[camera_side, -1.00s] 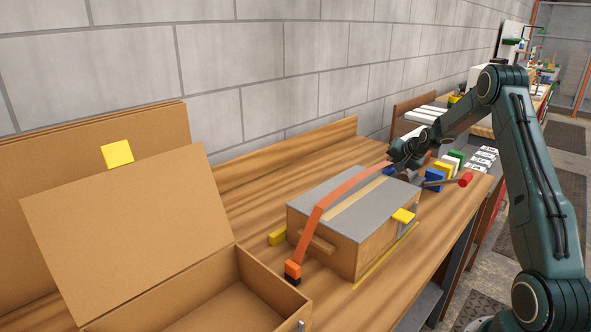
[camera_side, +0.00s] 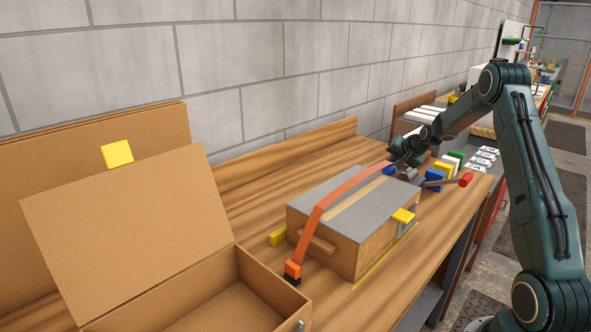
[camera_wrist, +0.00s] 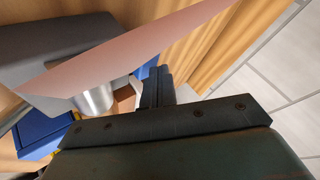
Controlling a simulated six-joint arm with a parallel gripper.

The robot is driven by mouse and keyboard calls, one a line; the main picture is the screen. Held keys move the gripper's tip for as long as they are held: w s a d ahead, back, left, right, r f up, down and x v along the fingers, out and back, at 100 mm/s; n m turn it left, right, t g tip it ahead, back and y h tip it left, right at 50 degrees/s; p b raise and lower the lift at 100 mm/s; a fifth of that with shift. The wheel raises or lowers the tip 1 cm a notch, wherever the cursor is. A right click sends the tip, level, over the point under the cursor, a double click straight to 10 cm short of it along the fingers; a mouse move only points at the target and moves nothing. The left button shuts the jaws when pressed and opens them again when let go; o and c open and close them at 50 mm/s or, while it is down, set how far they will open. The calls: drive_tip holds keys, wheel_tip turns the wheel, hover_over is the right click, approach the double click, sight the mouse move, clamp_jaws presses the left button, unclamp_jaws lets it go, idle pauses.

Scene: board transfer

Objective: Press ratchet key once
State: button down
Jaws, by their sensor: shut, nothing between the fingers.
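An orange strap (camera_side: 340,189) runs over a grey-topped wooden case (camera_side: 365,205). At its far end is a ratchet with a grey drum (camera_side: 408,174) and a dark handle (camera_side: 437,183) ending in a red grip (camera_side: 465,179). A small blue block (camera_side: 390,170) sits beside the strap end; I cannot tell for certain which part is the key. My gripper (camera_side: 403,163) is just above the strap's far end. In the wrist view my shut, empty fingers (camera_wrist: 157,84) are near the strap (camera_wrist: 130,55), the silver drum (camera_wrist: 94,100) and a blue part (camera_wrist: 148,71). Fingertip contact is unclear.
Coloured blocks (camera_side: 443,170) stand right of the ratchet, close to my gripper. An open cardboard box (camera_side: 130,225) is at the left front. A block wall (camera_side: 300,60) rises behind the bench. Bare bench (camera_side: 225,190) lies left of the case.

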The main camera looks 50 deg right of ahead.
sight(391, 169)
drive_tip(key=shift+r, duration=0.65)
drive_tip(key=shift+r, duration=0.1)
drive_tip(key=shift+r, duration=2.4)
